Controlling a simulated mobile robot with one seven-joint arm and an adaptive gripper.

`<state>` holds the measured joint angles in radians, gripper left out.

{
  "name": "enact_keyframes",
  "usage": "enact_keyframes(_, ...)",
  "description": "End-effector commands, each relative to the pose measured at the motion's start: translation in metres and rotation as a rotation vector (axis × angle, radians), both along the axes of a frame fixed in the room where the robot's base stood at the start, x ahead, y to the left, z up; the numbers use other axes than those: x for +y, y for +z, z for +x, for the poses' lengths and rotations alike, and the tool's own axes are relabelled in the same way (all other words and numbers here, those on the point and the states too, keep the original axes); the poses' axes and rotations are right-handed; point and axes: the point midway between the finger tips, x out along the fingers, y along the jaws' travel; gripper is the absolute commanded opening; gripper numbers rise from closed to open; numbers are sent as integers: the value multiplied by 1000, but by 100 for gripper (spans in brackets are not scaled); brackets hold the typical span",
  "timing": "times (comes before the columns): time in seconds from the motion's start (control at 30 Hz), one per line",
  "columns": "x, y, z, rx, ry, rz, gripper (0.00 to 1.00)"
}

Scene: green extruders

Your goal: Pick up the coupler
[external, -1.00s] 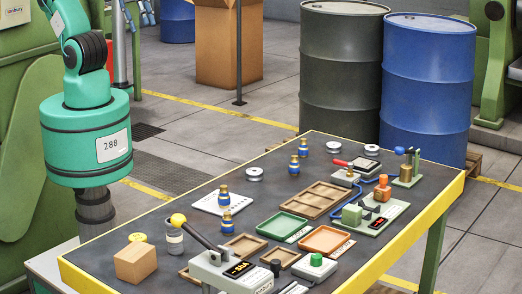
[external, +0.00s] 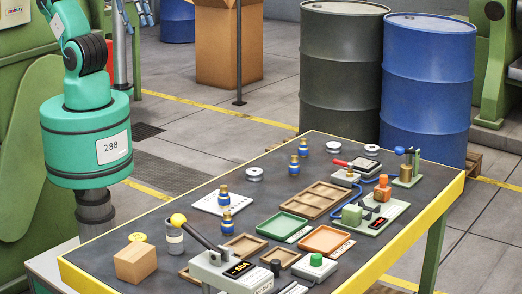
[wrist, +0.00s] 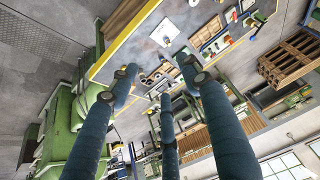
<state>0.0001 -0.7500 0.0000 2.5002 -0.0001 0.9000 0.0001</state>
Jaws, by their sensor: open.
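Which one the task means, I cannot tell. My gripper (wrist: 160,78) shows in the wrist view as three long dark blue fingers, spread apart with nothing between them. In the external view my teal arm hangs at the left, beside the table's near left end, well away from the couplers; the fingertips are hidden there.
The yellow-edged table (external: 400,250) holds wooden trays (external: 315,199), a green tray (external: 283,227), an orange tray (external: 324,240), a wooden block (external: 135,263) and a lever press (external: 228,273). Two drums (external: 425,90) stand behind it. Bare tabletop shows at the left and back.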

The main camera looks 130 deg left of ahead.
Motion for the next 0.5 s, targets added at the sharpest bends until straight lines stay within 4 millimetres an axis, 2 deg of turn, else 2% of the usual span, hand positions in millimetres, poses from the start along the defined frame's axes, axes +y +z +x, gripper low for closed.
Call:
enact_keyframes(0.27, 1, 1, 4, 4, -3, 4, 48)
enact_keyframes(0.5, 10, 1, 30, 37, -26, 29, 48)
